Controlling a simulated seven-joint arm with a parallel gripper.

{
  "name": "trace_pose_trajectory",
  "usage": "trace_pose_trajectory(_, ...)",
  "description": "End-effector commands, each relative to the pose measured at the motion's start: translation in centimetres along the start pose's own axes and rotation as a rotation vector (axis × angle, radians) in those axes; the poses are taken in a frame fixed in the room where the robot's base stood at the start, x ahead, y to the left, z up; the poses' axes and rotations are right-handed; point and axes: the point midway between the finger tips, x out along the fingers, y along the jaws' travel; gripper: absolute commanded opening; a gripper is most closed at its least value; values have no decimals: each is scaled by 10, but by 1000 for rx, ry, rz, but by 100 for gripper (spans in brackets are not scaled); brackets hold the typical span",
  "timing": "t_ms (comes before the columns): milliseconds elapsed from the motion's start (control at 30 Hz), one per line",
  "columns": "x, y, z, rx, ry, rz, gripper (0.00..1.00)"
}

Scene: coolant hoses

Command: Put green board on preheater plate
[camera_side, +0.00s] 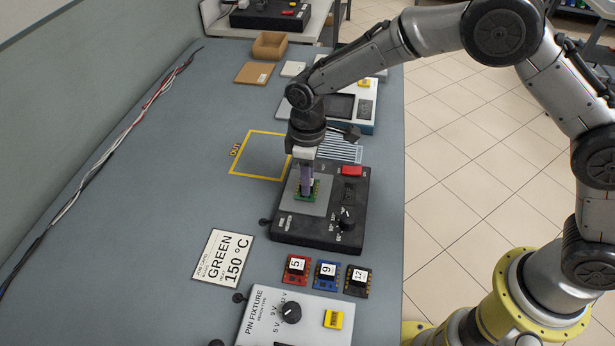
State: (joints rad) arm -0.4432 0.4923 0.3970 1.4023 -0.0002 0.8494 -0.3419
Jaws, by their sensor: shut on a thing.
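The green board (312,196) is at the light grey plate (290,204) of the black preheater (308,236). My gripper (307,188) points straight down over the plate and is shut on the green board. The fingers cover much of the board. I cannot tell whether the board rests flat on the plate or hangs just above it. The preheater has a red switch (352,170) and a black knob (346,218) on its right side.
A job card (223,258) reads GREEN 150 °C. Red (296,268), blue (326,274) and black (357,280) boards lie in front of the preheater. The pin fixture (290,325) is nearest. A yellow OUT outline (245,176) lies behind left, empty where visible.

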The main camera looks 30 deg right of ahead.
Motion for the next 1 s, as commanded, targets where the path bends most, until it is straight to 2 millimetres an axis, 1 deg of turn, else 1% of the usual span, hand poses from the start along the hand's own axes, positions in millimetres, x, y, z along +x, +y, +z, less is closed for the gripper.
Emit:
trace_pose_trajectory(33,2,0,0,0,-1,0,0)
trace_pose_trajectory(67,2,0,0,0,0,0,34)
trace_pose_trajectory(100,2,0,0,0,-1,0,41)
trace_pose_trajectory(200,2,0,0,0,-1,0,59)
trace_pose_trajectory(500,0,0,0,0,0,0,59)
trace_pose_trajectory(633,-10,0,-1,0,2,1,59)
trace_pose_trajectory(767,-31,0,-1,0,4,2,59)
trace_pose_trajectory(1000,-81,0,-1,0,5,2,59)
